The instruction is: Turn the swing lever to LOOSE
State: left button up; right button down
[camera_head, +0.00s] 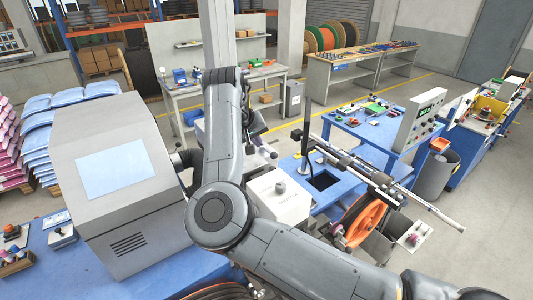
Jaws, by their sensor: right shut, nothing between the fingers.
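My right arm comes in from the lower right, rises through the middle and bends over at the top. My right gripper (266,151) is small and partly hidden behind the forearm; it looks shut and empty, above the blue bench. I cannot make out a lever marked LOOSE. A black upright post (306,125) stands on the bench to the right of the gripper. A white box (282,197) with a grey knob stands in front of it. An orange pulley wheel (365,224) sits below a long metal bar assembly (400,192). My left gripper is out of view.
A large grey cabinet (124,225) with a pale panel stands close on the left. A blue table with a white control box (423,118) is at the right. A grey bin (433,173) stands beside it. Open floor lies behind the bench.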

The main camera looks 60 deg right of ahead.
jog(key=p, duration=0.2)
send_near(268, 151)
notch_tip(268, 151, down, 4)
jog(key=s, duration=0.1)
jog(key=shift+p+x, duration=0.3)
jog(key=shift+x, duration=0.5)
jog(key=shift+s, duration=0.15)
jog(key=shift+d, duration=0.1)
